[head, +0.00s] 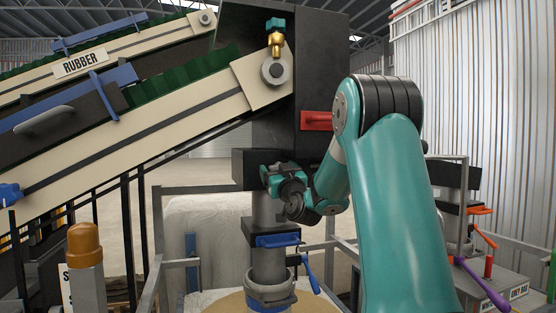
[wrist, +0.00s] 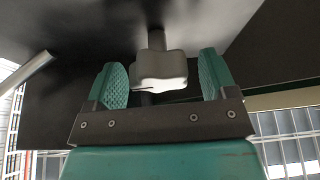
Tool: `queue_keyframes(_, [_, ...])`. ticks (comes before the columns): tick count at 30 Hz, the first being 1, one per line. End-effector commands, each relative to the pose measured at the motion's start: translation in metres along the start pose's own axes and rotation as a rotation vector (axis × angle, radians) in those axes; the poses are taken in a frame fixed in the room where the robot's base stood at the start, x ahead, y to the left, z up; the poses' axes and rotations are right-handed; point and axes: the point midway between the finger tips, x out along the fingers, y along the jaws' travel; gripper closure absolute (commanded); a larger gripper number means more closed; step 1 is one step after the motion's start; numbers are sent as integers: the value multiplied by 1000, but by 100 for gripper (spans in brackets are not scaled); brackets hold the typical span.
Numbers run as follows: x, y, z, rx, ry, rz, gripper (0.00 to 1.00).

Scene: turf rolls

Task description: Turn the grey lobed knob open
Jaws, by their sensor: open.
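The grey lobed knob (wrist: 160,70) sits on a short dark stem in front of a black surface in the wrist view. My gripper (wrist: 161,75) is open, with one teal ribbed finger to the left of the knob and one to the right. In the head view my gripper (head: 275,178) is at the black box (head: 245,166) above a grey vertical pipe. I cannot make out the knob there; my gripper and wrist seem to cover it.
Below my gripper is a blue handle (head: 277,241) on the pipe. A sloped conveyor (head: 150,130) fills the left. Grey railings (head: 200,190) and an orange-capped post (head: 84,243) stand lower left.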

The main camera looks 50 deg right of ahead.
Motion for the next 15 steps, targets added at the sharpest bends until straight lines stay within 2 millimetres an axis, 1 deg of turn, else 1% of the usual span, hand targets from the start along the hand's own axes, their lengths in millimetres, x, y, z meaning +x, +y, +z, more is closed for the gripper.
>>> queue_keyframes(1, [4,0,-2,0,1,-1,22])
queue_keyframes(3, [6,0,-1,0,0,0,22])
queue_keyframes(11, [6,0,1,0,0,0,22])
queue_keyframes(14, [6,0,0,0,0,0,42])
queue_keyframes(15, [6,0,0,0,0,0,52])
